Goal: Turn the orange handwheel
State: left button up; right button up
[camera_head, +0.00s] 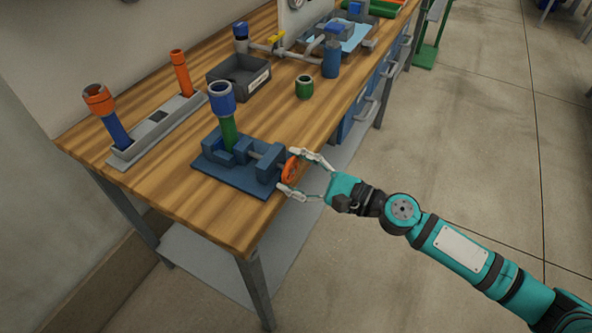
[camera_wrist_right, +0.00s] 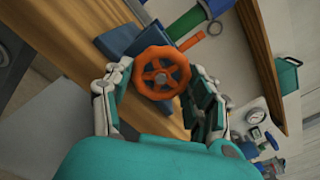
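The orange handwheel (camera_head: 291,169) sits on the front end of a blue vise-like fixture (camera_head: 228,181) at the table's near edge. In the right wrist view the handwheel (camera_wrist_right: 161,73) shows face-on, with spokes and a hub. My right gripper (camera_head: 291,171) is at the wheel, one finger on each side of its rim. Its fingers (camera_wrist_right: 160,80) are spread and appear to stand slightly off the rim; contact cannot be told for certain. A green tube with a blue collar (camera_head: 224,110) stands upright in the fixture. My left gripper is not in view.
A grey rack (camera_head: 158,128) holds orange-topped tubes at the left.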

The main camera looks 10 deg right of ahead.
jog(key=o, duration=0.5)
jog(key=shift+v, duration=3.95)
